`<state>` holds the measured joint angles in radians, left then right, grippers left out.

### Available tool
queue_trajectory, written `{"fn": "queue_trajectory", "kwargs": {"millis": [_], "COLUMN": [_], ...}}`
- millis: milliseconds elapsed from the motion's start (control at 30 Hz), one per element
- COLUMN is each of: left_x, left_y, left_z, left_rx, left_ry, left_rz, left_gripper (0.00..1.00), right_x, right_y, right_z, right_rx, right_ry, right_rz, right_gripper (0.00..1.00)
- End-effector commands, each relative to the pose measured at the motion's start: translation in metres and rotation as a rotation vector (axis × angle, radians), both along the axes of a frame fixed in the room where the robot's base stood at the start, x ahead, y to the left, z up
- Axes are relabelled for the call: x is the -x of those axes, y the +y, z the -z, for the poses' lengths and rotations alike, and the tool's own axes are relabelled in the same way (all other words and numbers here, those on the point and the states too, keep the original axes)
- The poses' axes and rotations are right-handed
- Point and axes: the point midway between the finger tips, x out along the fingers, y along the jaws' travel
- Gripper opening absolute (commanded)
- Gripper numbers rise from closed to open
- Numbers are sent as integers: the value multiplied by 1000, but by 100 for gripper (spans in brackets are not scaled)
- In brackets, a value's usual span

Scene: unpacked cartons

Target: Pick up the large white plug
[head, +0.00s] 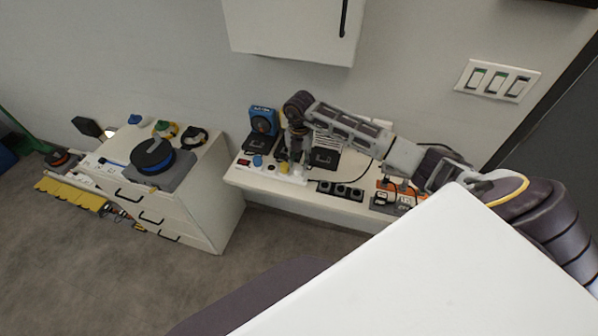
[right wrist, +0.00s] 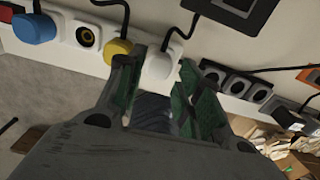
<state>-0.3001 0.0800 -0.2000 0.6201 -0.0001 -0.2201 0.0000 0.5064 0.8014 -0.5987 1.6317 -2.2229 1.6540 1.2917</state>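The large white plug (right wrist: 160,64) sits on the white strip at the shelf's front edge, with a black cable running up from it. In the right wrist view it lies between the fingertips of my right gripper (right wrist: 160,72), which are apart, one on each side of it. Whether they touch it I cannot tell. In the head view my right gripper (head: 294,152) points down over the shelf, and the plug is hard to make out beneath it. My left gripper is not in view.
A yellow plug (right wrist: 117,51) and a blue plug (right wrist: 36,28) are left of the white plug. Black sockets (right wrist: 240,85) are to its right. The white shelf (head: 240,178) also carries a blue device (head: 263,120). A white cabinet (head: 290,28) hangs above.

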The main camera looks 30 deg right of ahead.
Motion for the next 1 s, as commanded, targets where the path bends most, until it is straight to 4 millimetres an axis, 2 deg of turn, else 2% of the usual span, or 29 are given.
{"fn": "queue_trajectory", "kwargs": {"millis": [267, 500, 1000], "left_x": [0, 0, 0], "left_y": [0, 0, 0], "left_z": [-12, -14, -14], "left_rx": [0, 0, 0], "left_ry": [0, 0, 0], "left_rz": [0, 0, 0], "left_gripper": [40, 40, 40], "right_x": [2, 1, 1], "right_y": [2, 1, 1], "right_z": [26, 46, 48], "right_rx": [-1, -1, 0], "right_ry": [3, 1, 0], "right_rz": [1, 0, 0], "right_gripper": [36, 36, 36]}}
